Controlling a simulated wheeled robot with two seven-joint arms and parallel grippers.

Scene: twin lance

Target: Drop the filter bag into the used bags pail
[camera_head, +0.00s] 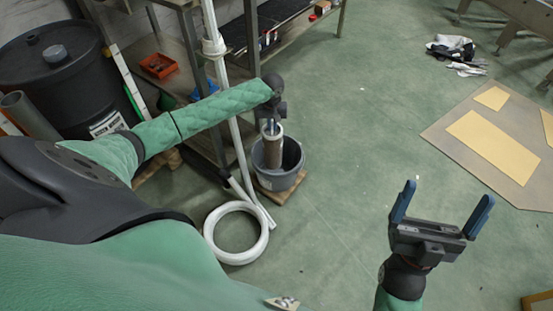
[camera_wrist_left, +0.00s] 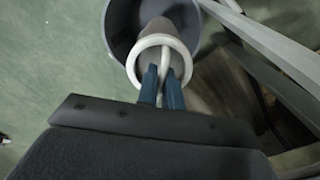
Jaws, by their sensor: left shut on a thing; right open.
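The filter bag (camera_head: 273,149) is a grey-brown tube with a white ring at its top. My left gripper (camera_head: 271,125) is shut on the ring end and holds the bag upright. In the left wrist view the blue fingers (camera_wrist_left: 163,88) pinch a white strip across the ring of the bag (camera_wrist_left: 166,42). The bag's lower part is inside the mouth of the grey pail (camera_head: 283,176); its bottom end is hidden. The pail (camera_wrist_left: 115,30) surrounds the bag in the wrist view. My right gripper (camera_head: 441,213) is open and empty over the floor at the right.
The pail stands on a small wooden board (camera_head: 286,190). A coiled white hose (camera_head: 237,257) and white pipes stand close to its left. A metal shelf (camera_head: 196,85) and black drum (camera_head: 55,70) are behind left. Green floor to the right is clear up to a cardboard sheet (camera_head: 470,165).

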